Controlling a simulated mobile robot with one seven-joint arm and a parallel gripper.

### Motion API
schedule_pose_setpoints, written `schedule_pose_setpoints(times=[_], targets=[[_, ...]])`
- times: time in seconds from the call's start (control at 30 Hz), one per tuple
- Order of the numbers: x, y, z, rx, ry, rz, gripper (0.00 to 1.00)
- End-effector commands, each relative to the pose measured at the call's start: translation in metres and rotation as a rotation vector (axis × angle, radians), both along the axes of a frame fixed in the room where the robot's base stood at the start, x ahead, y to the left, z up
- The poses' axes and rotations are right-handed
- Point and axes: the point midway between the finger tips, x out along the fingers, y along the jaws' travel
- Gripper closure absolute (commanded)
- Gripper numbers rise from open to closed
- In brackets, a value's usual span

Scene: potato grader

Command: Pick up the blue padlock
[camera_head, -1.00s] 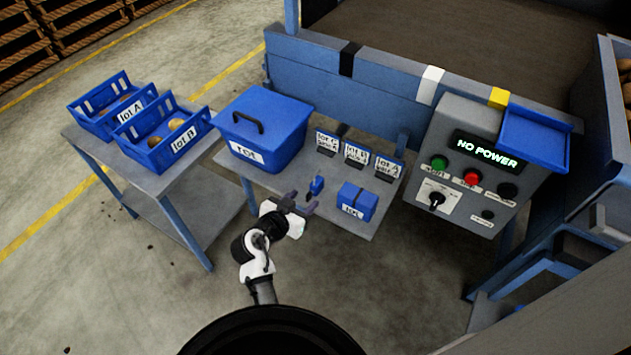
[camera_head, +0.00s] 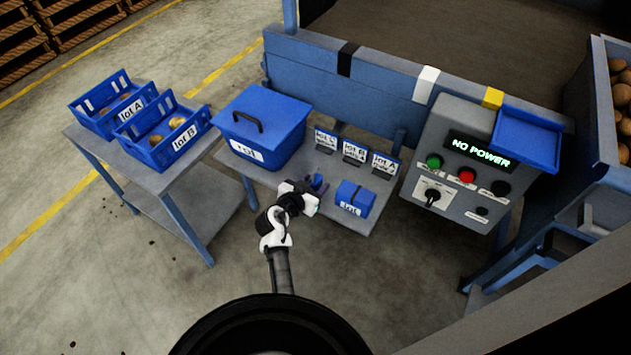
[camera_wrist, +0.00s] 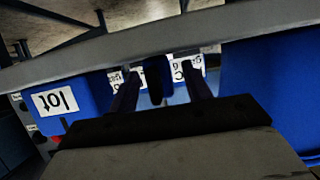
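The small blue padlock (camera_head: 319,182) is on the blue-grey side table, partly hidden by my gripper (camera_head: 311,190) in the head view. In the wrist view, my gripper (camera_wrist: 160,86) shows its two dark fingers spread apart. A dark and blue shape that looks like the padlock (camera_wrist: 163,70) appears between them, with a gap on both sides. I cannot tell exactly how far ahead of the fingertips it is.
A lidded blue bin (camera_head: 262,130) stands left of the padlock, and a small blue lot box (camera_head: 354,197) stands right. Lot cards (camera_head: 355,152) stand behind. A control panel (camera_head: 467,165) reading NO POWER is further right. Blue crates (camera_head: 165,150) sit on the left table.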

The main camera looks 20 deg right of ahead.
Motion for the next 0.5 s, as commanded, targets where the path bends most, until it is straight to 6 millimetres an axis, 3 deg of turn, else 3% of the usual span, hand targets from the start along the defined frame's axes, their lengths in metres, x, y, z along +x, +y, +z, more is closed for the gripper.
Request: schedule_pose_setpoints(times=[0.03, 0.33, 0.5], targets=[[-0.0001, 0.0002, 0.0, 0.0, 0.0, 0.0, 0.57], [-0.0001, 0.0004, 0.0002, 0.0, 0.0, 0.0, 0.97], [0.0, 0.0004, 0.0008, -0.001, -0.001, 0.0, 0.99]])
